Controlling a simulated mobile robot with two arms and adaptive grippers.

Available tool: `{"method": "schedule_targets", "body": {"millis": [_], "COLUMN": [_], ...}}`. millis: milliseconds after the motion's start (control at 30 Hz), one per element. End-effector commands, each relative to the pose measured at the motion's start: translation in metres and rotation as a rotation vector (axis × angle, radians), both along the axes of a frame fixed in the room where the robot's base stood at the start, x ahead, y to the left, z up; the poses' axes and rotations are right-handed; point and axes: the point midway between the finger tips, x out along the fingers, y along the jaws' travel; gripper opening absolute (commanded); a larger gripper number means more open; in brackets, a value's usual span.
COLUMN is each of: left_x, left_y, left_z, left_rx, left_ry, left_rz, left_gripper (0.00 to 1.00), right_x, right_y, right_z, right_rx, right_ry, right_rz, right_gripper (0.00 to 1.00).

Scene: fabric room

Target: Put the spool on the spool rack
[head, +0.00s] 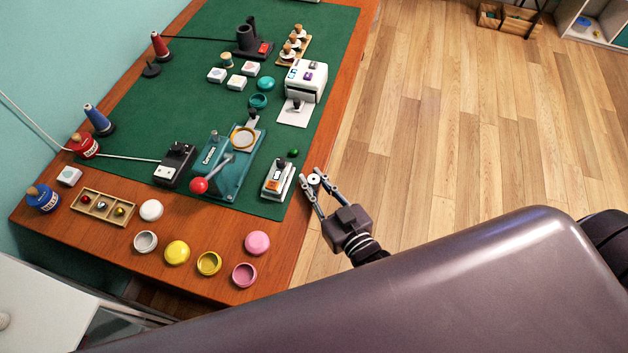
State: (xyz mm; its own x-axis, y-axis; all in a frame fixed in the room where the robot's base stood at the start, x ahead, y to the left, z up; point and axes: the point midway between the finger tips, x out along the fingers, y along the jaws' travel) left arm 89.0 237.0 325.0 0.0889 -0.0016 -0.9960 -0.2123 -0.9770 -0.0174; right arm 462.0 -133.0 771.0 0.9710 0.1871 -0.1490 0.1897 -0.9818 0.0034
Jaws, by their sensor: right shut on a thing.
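My right gripper (315,181) is beyond the table's right edge, over the floor. Its fingers are closed around a small white round piece with a dark centre (315,180), which looks like the spool seen end-on. A wooden rack (280,62) stands at the far right of the green mat, with several brown-topped white pieces on it; it looks like the spool rack. A small wooden spool-like piece (227,60) stands on the mat left of the rack. My left gripper is not in view.
On the green mat (320,30) stand a white label-printer-like device (306,80), a teal press with a red knob (228,160) and a small stapler-like tool (277,178). Coloured round caps lie along the near table edge.

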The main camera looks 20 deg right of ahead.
Motion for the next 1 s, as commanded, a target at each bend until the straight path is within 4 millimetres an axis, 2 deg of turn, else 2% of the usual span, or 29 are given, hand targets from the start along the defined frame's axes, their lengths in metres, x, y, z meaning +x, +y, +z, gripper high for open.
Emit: {"method": "schedule_targets", "body": {"millis": [300,333,467,500,833,1000], "left_x": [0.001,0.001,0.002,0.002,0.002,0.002], "left_y": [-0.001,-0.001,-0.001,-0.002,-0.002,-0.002], "left_z": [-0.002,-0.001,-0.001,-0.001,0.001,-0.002], "left_rx": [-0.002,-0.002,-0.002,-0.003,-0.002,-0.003], "left_ry": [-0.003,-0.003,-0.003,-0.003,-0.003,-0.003], "left_rz": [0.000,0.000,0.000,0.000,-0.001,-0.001], "left_gripper": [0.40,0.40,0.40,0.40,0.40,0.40], "right_x": [0.000,0.000,0.000,0.000,-0.002,-0.026], "right_y": [0.000,0.000,0.000,0.000,0.000,-0.005], "right_z": [-0.004,-0.003,-0.003,-0.002,0.002,0.002], "right_rx": [0.000,0.000,0.000,0.000,0.000,-0.001], "right_ry": [0.001,0.001,0.001,0.001,0.001,0.005], "right_rz": [0.000,0.000,0.000,0.000,0.000,0.000], "right_gripper": [0.08,0.21,0.35,0.36,0.36,0.36]}}
